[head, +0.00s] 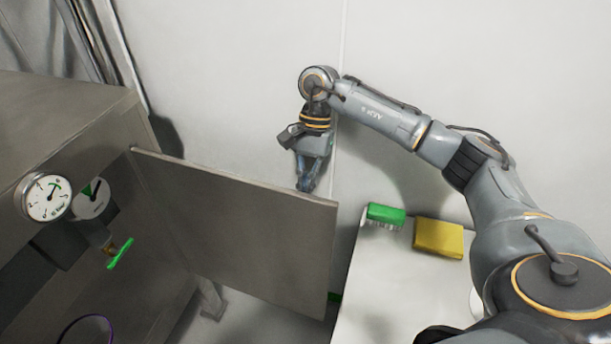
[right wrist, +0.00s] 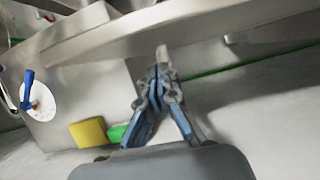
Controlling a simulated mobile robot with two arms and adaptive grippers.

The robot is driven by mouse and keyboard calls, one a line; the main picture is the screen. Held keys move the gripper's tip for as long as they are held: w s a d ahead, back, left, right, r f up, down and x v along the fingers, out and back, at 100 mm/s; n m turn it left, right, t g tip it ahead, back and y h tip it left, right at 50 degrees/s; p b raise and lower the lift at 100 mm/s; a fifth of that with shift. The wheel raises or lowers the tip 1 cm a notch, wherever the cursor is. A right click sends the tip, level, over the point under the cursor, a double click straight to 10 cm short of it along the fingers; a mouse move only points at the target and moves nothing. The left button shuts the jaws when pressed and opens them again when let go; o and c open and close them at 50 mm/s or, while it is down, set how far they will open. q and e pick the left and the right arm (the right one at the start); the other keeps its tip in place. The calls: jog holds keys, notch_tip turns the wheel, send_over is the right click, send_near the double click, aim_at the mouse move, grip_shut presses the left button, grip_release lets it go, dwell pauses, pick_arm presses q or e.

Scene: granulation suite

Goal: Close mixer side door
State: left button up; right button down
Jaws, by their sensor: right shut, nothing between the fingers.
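The mixer side door (head: 235,225) is a flat grey metal panel that stands open in the head view, swung out from the mixer body (head: 70,130) on the left. My right gripper (head: 305,186) is behind the door's top edge near its outer end, fingers pointing down. In the right wrist view the gripper (right wrist: 160,72) is shut and empty, with its tips close to the door's edge (right wrist: 170,25); I cannot tell if they touch. My left gripper is not in view.
A white table (head: 390,290) to the right of the door holds a green brush (head: 386,215) and a yellow sponge (head: 438,238). A gauge (head: 45,197) and a green-handled valve (head: 119,253) sit on the mixer side. The wall is close behind my right arm.

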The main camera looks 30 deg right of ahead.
jog(key=p+x, duration=0.1)
jog(key=x, duration=0.4)
jog(key=shift+a+f+p, duration=0.15)
jog(key=shift+f+p, duration=0.15)
jog(key=shift+p, duration=0.05)
